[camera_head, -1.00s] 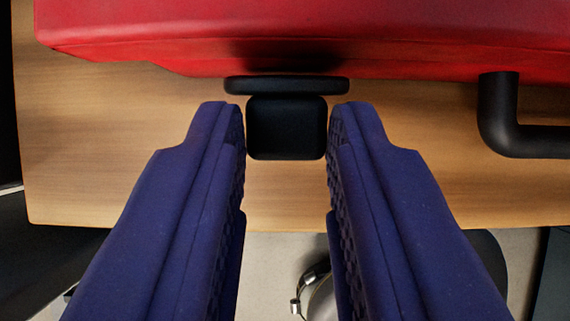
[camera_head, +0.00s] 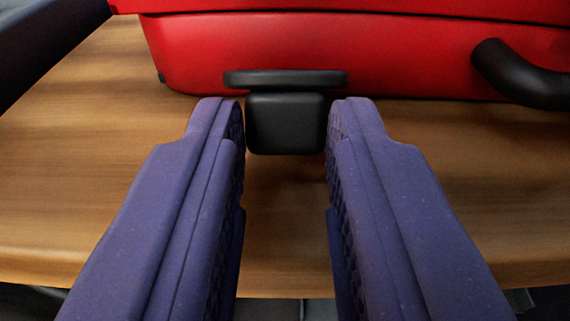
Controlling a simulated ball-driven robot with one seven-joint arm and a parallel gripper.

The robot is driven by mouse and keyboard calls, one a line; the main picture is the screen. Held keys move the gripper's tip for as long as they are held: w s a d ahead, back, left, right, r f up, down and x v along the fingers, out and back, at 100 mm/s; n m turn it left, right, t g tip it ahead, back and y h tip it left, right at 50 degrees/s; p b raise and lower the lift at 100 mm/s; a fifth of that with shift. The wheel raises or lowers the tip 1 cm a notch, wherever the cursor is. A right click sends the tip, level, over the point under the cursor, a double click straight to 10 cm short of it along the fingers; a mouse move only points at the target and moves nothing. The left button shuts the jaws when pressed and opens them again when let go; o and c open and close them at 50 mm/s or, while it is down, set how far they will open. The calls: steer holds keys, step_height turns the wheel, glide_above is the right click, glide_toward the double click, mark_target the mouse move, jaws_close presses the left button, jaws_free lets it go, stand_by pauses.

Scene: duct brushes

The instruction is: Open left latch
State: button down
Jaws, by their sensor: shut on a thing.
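The left latch (camera_head: 285,122) is a black block with a wider flat black bar across its top edge, at the middle of the view. It stands out from the front of a red case (camera_head: 400,55). My gripper (camera_head: 285,128) has two blue-purple fingers, one on each side of the latch block. The fingers are shut on the latch, with their tips at its left and right sides. How the latch joins the case is hidden behind the bar.
A black curved handle (camera_head: 515,75) sticks out of the case at the right. The case rests on a wooden table (camera_head: 80,180), whose front edge runs below. A dark bar (camera_head: 45,40) crosses the upper left corner. The table is bare left and right of my fingers.

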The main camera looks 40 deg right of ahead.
steer(key=shift+f+t+h, duration=0.5)
steer(key=shift+f+t, duration=0.05)
steer(key=shift+t, duration=0.15)
steer(key=c, duration=0.9)
jaws_free()
steer(key=p+v, duration=0.2)
steer(key=v, duration=0.5)
steer(key=shift+s+a+f+p, duration=0.1)
steer(key=shift+s+a+p, duration=0.1)
steer(key=shift+s+p, duration=0.15)
